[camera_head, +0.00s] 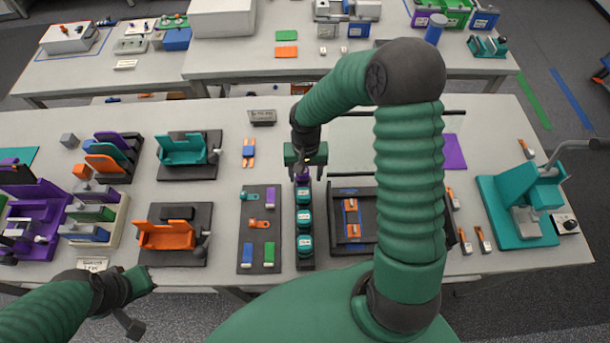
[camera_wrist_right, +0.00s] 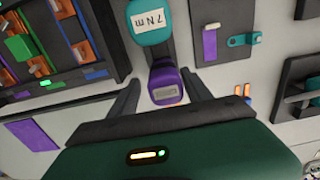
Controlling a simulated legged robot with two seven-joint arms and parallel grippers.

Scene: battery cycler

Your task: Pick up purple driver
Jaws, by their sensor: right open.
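The purple driver (camera_wrist_right: 166,88) has a small grey display on its top and stands at the far end of a narrow black rack (camera_head: 305,262). In the head view only a little of the purple driver (camera_head: 302,180) shows under my right gripper (camera_head: 304,172). In the right wrist view my right gripper (camera_wrist_right: 162,95) is open, with one finger on each side of the purple driver; I cannot tell whether they touch it. My left gripper (camera_head: 140,283) is at the lower left, away from the driver; its jaws are not clear.
Teal drivers (camera_head: 304,218) stand in the same rack, one labelled 7 N m (camera_wrist_right: 150,22). A dark mat with small parts (camera_head: 245,222) lies left of the rack, a black tray (camera_head: 374,240) right. Teal (camera_head: 190,148) and orange (camera_head: 170,237) fixtures stand further left.

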